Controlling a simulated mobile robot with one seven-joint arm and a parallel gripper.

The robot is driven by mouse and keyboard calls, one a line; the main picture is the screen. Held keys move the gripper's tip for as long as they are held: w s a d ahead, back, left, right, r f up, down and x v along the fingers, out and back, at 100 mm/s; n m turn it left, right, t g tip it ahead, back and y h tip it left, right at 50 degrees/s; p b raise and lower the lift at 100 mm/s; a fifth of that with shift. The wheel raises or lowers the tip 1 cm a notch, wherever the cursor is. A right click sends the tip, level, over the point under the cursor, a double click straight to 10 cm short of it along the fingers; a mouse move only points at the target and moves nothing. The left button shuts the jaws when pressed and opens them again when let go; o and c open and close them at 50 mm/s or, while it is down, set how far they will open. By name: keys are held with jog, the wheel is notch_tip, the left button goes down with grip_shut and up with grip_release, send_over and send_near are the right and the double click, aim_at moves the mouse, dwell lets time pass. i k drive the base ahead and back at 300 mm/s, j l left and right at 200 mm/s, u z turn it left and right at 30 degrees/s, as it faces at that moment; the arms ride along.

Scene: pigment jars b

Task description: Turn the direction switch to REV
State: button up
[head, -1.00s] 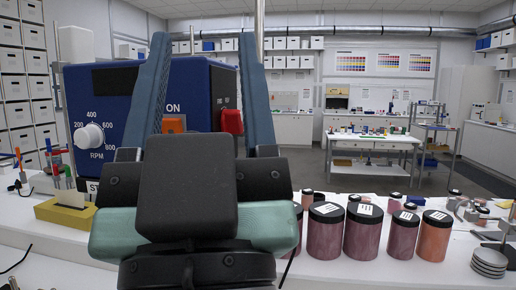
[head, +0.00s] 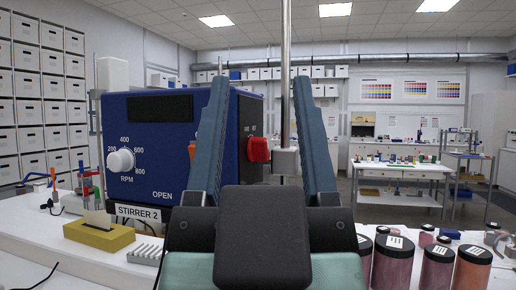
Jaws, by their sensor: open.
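A blue stirrer box (head: 150,150) with a dark display and a white RPM dial (head: 121,161) stands on the bench at left. A red switch (head: 258,149) sits on its right side face, with small labels above it too small to read; I cannot tell which way it is set. My gripper (head: 260,95) is open and empty, its two blue fingers pointing up and away. In the picture the red switch shows between the fingers, nearer the left one; no contact is visible. The left finger hides part of the box front.
A metal rod (head: 286,60) with a grey clamp (head: 286,160) rises just right of the box. A yellow block (head: 99,237) and a STIRRER 2 label (head: 139,213) are at left. Several dark-lidded jars (head: 436,266) stand at front right.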

aim_at(257, 147)
jog(key=i+l+z, duration=0.35)
jog(key=i+l, duration=0.35)
